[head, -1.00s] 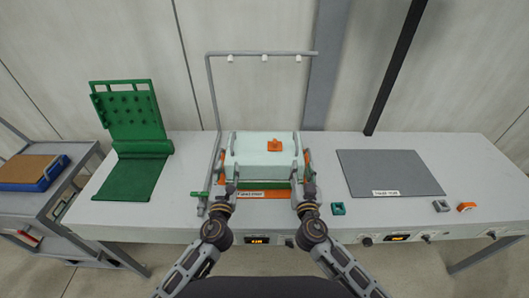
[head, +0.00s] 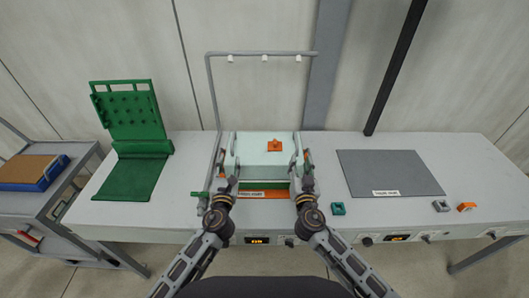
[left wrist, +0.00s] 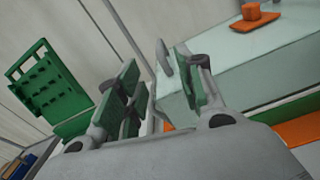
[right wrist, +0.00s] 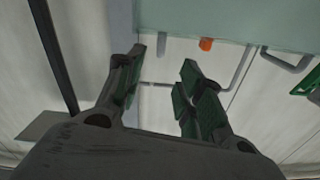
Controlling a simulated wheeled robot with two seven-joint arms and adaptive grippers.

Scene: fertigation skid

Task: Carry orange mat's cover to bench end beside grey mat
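The cover (head: 255,150) is a pale, see-through-looking box with an orange block (head: 274,146) on top. It sits over the orange mat (head: 275,194), whose front edge and sides show. The grey mat (head: 390,170) lies flat and bare to the right, with a white label at its front. My left gripper (head: 231,180) is at the cover's left side; in the left wrist view (left wrist: 160,90) its green-padded fingers are apart. My right gripper (head: 303,175) is at the right side; its fingers are also apart in the right wrist view (right wrist: 160,85). I see no grip on the cover.
A green pegged stand (head: 130,115) is at the left bench end. A teal block (head: 338,208), a grey block (head: 440,205) and an orange block (head: 467,207) lie near the front edge.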

